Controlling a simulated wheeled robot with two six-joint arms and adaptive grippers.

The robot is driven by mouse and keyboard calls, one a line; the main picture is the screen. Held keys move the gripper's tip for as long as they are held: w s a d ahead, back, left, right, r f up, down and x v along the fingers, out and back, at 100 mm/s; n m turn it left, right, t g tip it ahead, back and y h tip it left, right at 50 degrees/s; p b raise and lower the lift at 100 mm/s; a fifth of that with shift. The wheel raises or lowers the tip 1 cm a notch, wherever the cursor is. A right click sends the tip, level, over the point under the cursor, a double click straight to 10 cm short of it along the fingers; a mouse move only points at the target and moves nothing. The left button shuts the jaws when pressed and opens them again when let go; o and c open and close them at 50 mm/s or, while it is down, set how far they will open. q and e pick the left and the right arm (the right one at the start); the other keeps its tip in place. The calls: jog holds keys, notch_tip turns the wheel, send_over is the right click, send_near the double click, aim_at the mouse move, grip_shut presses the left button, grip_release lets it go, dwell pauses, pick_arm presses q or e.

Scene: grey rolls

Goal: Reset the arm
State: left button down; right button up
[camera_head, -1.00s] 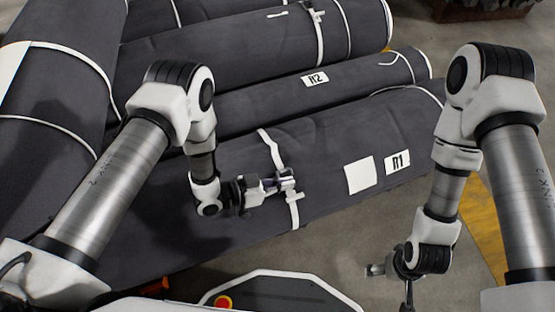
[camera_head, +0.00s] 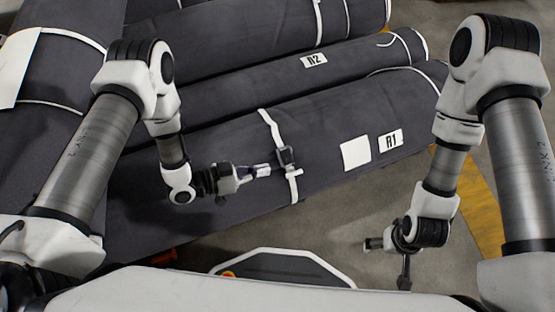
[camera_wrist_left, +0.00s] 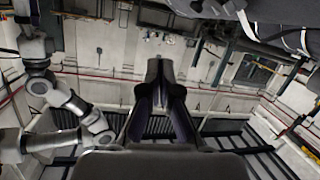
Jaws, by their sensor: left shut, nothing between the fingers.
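My left gripper (camera_head: 262,169) is in front of the nearest grey roll (camera_head: 325,130), labelled R1. Its tips are just left of the dark buckle (camera_head: 287,156) on that roll's white strap (camera_head: 272,130); I cannot tell whether they touch. In the left wrist view its fingers (camera_wrist_left: 162,72) are together, with nothing between them. My left arm reaches in from the left, bent at the elbow. My right gripper (camera_head: 374,244) hangs low at the right, over the floor and apart from the rolls; its fingers are too small to read.
Behind R1 lie a roll labelled R2 (camera_head: 340,66) and another grey roll (camera_head: 255,35). A large roll (camera_head: 50,75) lies across the left side.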

pick_arm(q)
jog(key=shift+v, duration=0.8)
jog(key=shift+s, duration=0.15)
